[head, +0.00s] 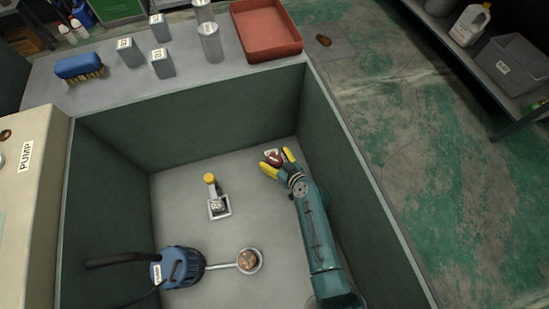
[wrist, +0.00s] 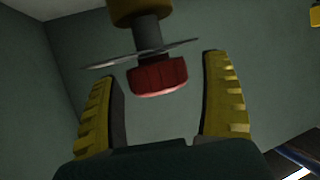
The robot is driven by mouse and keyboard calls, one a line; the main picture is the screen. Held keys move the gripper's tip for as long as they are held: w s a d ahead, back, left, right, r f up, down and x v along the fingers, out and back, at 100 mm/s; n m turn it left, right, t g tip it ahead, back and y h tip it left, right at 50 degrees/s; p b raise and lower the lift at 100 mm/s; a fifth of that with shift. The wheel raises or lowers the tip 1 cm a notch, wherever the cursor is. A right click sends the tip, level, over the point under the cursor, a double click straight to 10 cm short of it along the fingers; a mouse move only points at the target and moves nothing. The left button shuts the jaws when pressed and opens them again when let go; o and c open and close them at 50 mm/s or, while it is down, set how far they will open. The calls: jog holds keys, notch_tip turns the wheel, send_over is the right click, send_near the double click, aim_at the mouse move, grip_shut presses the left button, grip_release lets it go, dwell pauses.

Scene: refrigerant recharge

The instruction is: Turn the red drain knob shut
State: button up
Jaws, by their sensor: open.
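The red drain knob (wrist: 158,77) hangs in the upper middle of the wrist view, on a dark stem with a thin metal plate (wrist: 140,54) and a brass-coloured fitting (wrist: 140,10) above it. My gripper (wrist: 163,75) is open, with one yellow finger on each side of the knob and a visible gap on both sides. In the head view the red knob (head: 274,157) shows between the yellow fingers of my gripper (head: 277,163), near the far right corner of the green-walled basin (head: 200,125). Part of the knob is hidden there.
On the basin floor stand a yellow-topped fitting (head: 210,180), a blue pump (head: 180,268) and a round copper-coloured piece (head: 248,261). The back ledge holds a red tray (head: 265,30), a blue brush (head: 79,67) and several grey blocks. The basin walls are close around my gripper.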

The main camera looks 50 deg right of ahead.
jog(key=c, duration=1.2)
jog(key=shift+a+r+m+h+p, duration=0.15)
jog(key=shift+m+h+p, duration=0.2)
jog(key=shift+p, duration=0.35)
jog(key=m+g+h+p, duration=0.1)
jog(key=m+h+p, duration=0.1)
jog(key=p, duration=0.1)
jog(key=shift+r+p, duration=0.2)
jog(key=shift+p, duration=0.2)
jog(key=shift+m+g+h+p, duration=0.5)
jog(key=shift+m+h+p, duration=0.15)
jog(key=shift+h+p, duration=0.25)
jog(key=m+g+h, duration=0.1)
jog(key=m+h, duration=0.1)
jog(key=shift+w+f+m+g+p, duration=0.1)
jog(key=shift+f+m+g+p, duration=0.2)
jog(key=shift+g+p, duration=0.1)
jog(key=shift+f+m+g+h+b, duration=0.1)
jog(key=shift+m+g+h+b, duration=0.7)
jog(key=shift+m+g+h, duration=0.25)
jog(key=shift+s+m, duration=0.2)
jog(key=shift+m, duration=0.05)
